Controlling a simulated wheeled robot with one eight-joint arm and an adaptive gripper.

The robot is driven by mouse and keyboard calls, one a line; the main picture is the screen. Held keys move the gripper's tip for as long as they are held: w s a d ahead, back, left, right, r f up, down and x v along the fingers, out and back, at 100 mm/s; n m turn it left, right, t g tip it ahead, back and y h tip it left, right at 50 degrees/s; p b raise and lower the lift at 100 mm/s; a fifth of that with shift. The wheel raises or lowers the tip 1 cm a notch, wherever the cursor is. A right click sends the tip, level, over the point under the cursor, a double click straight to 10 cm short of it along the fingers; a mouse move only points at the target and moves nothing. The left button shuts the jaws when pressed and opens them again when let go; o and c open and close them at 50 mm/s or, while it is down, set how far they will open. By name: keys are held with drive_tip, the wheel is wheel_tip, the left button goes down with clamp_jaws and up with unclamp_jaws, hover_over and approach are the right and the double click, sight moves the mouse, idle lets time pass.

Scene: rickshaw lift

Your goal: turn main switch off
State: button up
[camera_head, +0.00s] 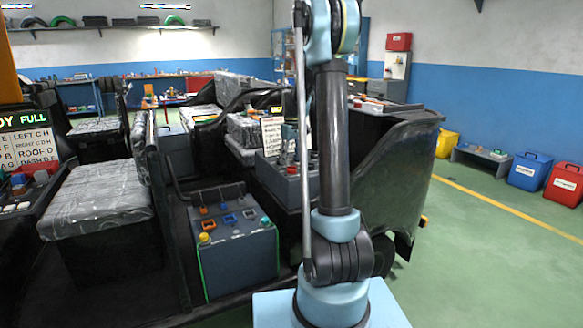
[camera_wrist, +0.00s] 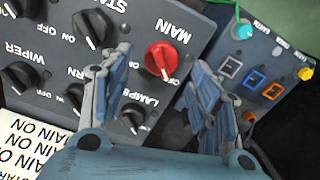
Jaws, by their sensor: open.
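The red main switch knob (camera_wrist: 160,58) sits on a dark grey panel beside the word MAIN, which appears upside down in the wrist view. Its white pointer mark points toward the lower part of the dial; ON and OFF labels are partly covered. My gripper (camera_wrist: 160,78) is open, its two fingers in the picture on either side of the knob. I see no contact, and cannot tell how far the fingertips are from it. In the head view the switch panel (camera_head: 275,180) is partly behind my arm, and my gripper cannot be made out there.
Black knobs marked WIPER (camera_wrist: 19,76) and LAMPS (camera_wrist: 133,118) share the panel. A battery-like box (camera_head: 238,255) with coloured terminals stands beside it, and shows in the wrist view (camera_wrist: 235,80). A printed sheet (camera_head: 272,134) is near the panel. Open green floor (camera_head: 480,250) lies right.

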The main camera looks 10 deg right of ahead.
wheel_tip(320, 180, up, 8)
idle(0.4)
drive_tip(key=s+m+t, duration=0.1)
drive_tip(key=s+m, duration=0.2)
drive_tip(key=s, duration=2.2)
drive_tip(key=s+f+m, duration=0.1)
drive_tip(key=s+f, duration=0.5)
drive_tip(key=s, duration=0.3)
drive_tip(key=s+f+m+t, duration=0.1)
drive_tip(key=s+f, duration=0.6)
drive_tip(key=s, duration=0.3)
drive_tip(key=shift+s+d+f+m, duration=0.15)
drive_tip(key=shift+f+m, duration=0.1)
drive_tip(key=shift+m, duration=0.15)
